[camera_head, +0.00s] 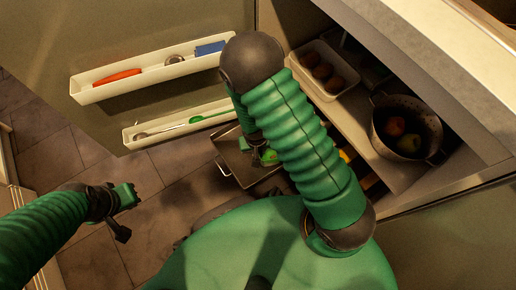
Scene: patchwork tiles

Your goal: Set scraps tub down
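A dark grey metal tub or tray (227,146) with a side handle sits low in the middle, partly hidden by my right arm. I take it to be the scraps tub. Something green, perhaps food or part of my gripper, shows inside it. My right gripper (258,153) reaches down over the tub's inside or far wall. Its fingertips are small and dark, and I cannot tell whether they grip the tub. I cannot tell whether the tub touches the floor. My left gripper (127,210) is at the left above the tiles, apart from the tub and with nothing visible in it.
An open cabinet or fridge at the right holds a pot (405,128) with fruit and a white bin (325,70) with brown items. White door racks (150,73) hold a red item and a blue item. The tiled floor (110,265) is clear at lower left.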

